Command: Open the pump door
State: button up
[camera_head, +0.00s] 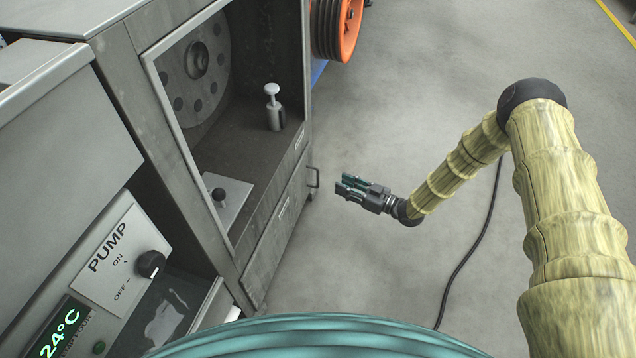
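A grey metal cabinet door (279,233) with a small dark bar handle (314,177) is set low in the cabinet front, below an open compartment. It looks shut. No label on it is readable, so I cannot tell for sure that it is the pump door. A panel marked PUMP (113,259), with a black ON/OFF knob (150,264), is at the left. My gripper (342,185) is to the right of the handle, apart from it in the picture, and points left toward the cabinet. Its teal fingers look parted, with nothing between them.
The open compartment holds a perforated disc (196,62), a pale plunger-like part (273,107) and a black knob on a plate (219,195). An orange wheel (337,28) stands behind the cabinet. A black cable (468,262) lies on the floor. The floor (420,85) beyond my gripper is clear.

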jog(key=b, duration=0.5)
send_over(318, 186)
jog(key=shift+w+f+n, duration=0.25)
jog(key=shift+w+n, duration=0.05)
jog(key=shift+c, duration=0.3)
grip_shut()
